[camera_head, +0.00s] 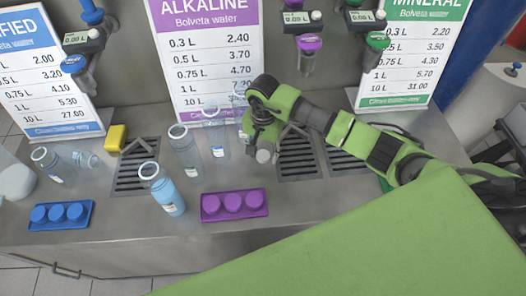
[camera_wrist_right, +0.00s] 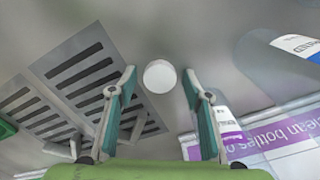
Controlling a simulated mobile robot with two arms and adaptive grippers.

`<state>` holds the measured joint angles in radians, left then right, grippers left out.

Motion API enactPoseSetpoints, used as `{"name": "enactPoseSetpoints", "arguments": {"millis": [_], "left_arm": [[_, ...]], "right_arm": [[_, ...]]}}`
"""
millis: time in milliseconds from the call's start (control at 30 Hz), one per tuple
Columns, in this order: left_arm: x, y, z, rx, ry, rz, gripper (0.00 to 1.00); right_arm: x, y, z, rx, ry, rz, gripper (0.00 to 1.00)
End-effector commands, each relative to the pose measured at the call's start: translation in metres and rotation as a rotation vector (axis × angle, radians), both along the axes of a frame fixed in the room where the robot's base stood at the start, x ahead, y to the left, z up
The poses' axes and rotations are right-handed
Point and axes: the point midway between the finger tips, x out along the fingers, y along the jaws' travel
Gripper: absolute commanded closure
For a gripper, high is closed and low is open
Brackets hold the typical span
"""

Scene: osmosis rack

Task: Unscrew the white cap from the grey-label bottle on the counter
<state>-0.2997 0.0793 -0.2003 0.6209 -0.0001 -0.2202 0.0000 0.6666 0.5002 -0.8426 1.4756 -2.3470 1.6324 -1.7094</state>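A round white cap (camera_wrist_right: 160,77) shows from above in the right wrist view, between and slightly beyond my right fingertips. My right gripper (camera_wrist_right: 159,73) is open, with a gap on each side of the cap. In the head view my right gripper (camera_head: 262,150) points down over the counter (camera_head: 310,205), behind the purple cap tray. The bottle body under the cap and its grey label are hidden in both views. My left gripper is not in view.
Open clear bottles (camera_head: 184,152) stand left of my right gripper, one holding blue liquid (camera_head: 165,193). A purple cap tray (camera_head: 206,213), a blue cap tray (camera_head: 36,225) and a yellow block (camera_head: 116,138) are on the counter. Drain grates (camera_head: 297,160) and price boards (camera_head: 205,50) are behind.

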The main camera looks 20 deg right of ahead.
Motion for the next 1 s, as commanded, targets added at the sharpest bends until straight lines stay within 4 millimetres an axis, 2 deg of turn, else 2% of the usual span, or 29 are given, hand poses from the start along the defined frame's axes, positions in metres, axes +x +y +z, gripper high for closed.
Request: {"name": "enactPoseSetpoints", "arguments": {"millis": [267, 400, 433, 567, 800, 1000], "left_arm": [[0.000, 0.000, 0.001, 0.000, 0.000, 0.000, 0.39], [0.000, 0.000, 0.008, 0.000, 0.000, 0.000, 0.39], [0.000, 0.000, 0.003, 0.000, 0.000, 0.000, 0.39], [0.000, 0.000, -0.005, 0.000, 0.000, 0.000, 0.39], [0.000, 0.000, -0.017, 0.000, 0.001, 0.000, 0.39], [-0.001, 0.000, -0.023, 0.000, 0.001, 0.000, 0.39]], "right_arm": [[0.000, 0.000, 0.000, -0.001, 0.001, 0.000, 0.55], [0.000, 0.000, 0.006, 0.000, 0.001, -0.001, 0.55], [0.001, 0.000, 0.008, -0.001, -0.002, 0.000, 0.55], [0.002, 0.000, 0.031, 0.000, -0.006, 0.002, 0.55], [0.002, -0.001, 0.084, -0.001, -0.005, 0.000, 0.55], [0.001, 0.000, 0.114, 0.001, -0.002, -0.001, 0.55]]}}
